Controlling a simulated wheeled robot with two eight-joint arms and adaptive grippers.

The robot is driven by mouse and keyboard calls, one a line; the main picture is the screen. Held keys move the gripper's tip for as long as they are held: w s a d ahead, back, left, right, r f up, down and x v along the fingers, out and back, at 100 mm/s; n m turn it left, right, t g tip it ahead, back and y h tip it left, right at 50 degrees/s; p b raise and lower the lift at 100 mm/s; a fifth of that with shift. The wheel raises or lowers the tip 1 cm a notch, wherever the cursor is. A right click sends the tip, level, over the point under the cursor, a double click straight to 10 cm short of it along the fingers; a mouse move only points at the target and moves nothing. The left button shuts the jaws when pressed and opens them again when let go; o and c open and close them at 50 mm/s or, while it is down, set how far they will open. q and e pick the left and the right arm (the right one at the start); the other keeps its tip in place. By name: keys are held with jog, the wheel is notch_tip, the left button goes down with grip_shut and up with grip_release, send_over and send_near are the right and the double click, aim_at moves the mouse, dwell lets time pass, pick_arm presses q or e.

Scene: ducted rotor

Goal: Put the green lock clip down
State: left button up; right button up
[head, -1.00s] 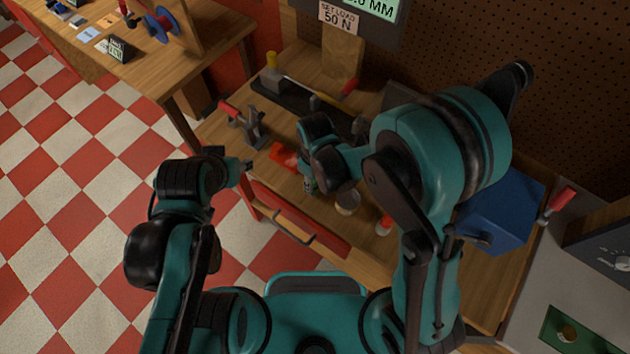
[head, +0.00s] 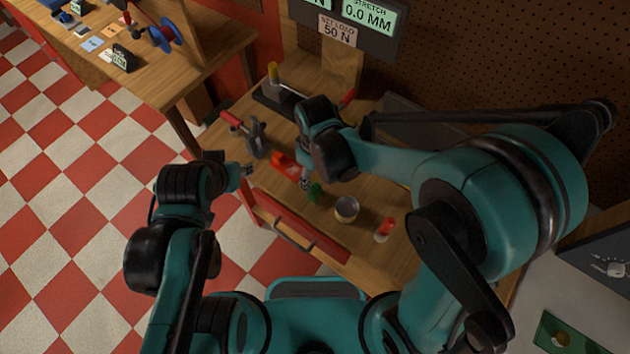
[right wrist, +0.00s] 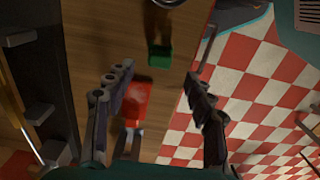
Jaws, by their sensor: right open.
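The green lock clip (head: 314,192) is on the wooden bench top, beside the tips of my right gripper (head: 305,183) in the head view. In the right wrist view the green clip (right wrist: 160,56) shows just past the open fingers of the right gripper (right wrist: 158,74), apart from both. Part of the right gripper is hidden behind its own wrist in the head view. My left gripper (head: 247,171) is off the bench's left front corner, and its jaws are too small to read.
An orange-red part (head: 287,162) lies left of the clip, and a red-handled clamp (head: 255,135) stands farther left. A round tin (head: 346,209) and a red-and-white bottle (head: 384,230) stand to the right. A red drawer (head: 300,228) is below the bench's front edge.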

aim_at(316, 187)
pick_arm(q)
jog(key=shift+r, duration=0.35)
pick_arm(e)
jog(key=shift+d+r, duration=0.1)
jog(key=shift+r, duration=1.45)
jog(key=s+d+r+m+t, duration=0.2)
jog(key=d+r+m, duration=0.3)
jog(key=d, duration=0.4)
jog(key=s+d+r+m+t, duration=0.3)
jog(key=d+r+m+t, duration=0.2)
jog(key=d, duration=0.3)
jog(key=shift+d+r+m, duration=0.25)
jog(key=shift+d+m, duration=0.1)
jog(key=shift+m, duration=0.05)
jog(key=shift+s, duration=0.1)
